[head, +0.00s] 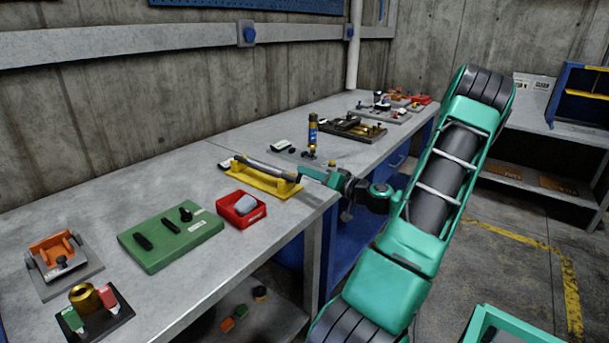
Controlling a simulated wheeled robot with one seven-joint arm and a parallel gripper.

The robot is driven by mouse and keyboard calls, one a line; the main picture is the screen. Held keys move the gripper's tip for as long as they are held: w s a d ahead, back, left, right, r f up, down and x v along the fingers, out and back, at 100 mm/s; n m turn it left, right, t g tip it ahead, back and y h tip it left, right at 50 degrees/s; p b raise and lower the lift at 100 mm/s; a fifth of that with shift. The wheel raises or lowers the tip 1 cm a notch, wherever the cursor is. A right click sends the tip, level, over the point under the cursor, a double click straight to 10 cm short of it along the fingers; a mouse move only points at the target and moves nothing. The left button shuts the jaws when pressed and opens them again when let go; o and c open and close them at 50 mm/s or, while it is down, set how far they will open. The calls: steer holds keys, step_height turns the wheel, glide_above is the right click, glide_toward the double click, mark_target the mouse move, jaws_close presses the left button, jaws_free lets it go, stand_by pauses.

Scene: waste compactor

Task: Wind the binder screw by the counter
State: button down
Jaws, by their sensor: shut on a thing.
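A yellow stand (262,182) on the workbench carries a long grey rod (258,168) lying lengthwise, which looks like the binder screw. My gripper (312,174) reaches in from the right, level with the rod, at the right end of the stand. It is shut on the rod's right end, and the fingers hide the part they hold. I cannot make out a counter or its reading for certain; a small dark and white piece (224,166) lies by the stand's left end.
A red bin (242,209) with a grey lump stands in front of the stand. A green board (171,237) and an orange clamp fixture (58,257) are further left. A blue-and-yellow bottle (312,132) stands behind. The bench's front edge runs below my gripper.

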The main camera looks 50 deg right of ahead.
steer(key=m, duration=0.1)
steer(key=d+f+m, duration=0.1)
steer(key=m, duration=0.1)
steer(key=shift+d+m, duration=0.15)
steer(key=shift+m, duration=0.15)
steer(key=m, duration=0.2)
steer(key=shift+d+f+m, duration=0.25)
steer(key=shift+f+m, duration=0.05)
steer(key=shift+f, duration=0.05)
steer(key=shift+d+f+m+y, duration=0.15)
steer(key=shift+f+m, duration=0.15)
steer(key=shift+m, duration=0.55)
steer(key=shift+d+f+m+y, duration=0.1)
steer(key=shift+f+m, duration=0.25)
steer(key=shift+m, duration=0.55)
steer(key=shift+d+f+m+y, duration=0.15)
steer(key=shift+f+m, duration=0.15)
steer(key=shift+m, duration=0.55)
steer(key=shift+a, duration=0.1)
steer(key=c, duration=1.7)
jaws_free()
steer(key=shift+o, duration=0.2)
steer(key=s, duration=1)
steer(key=shift+s+d+r, duration=0.3)
steer(key=shift+d+r, duration=0.05)
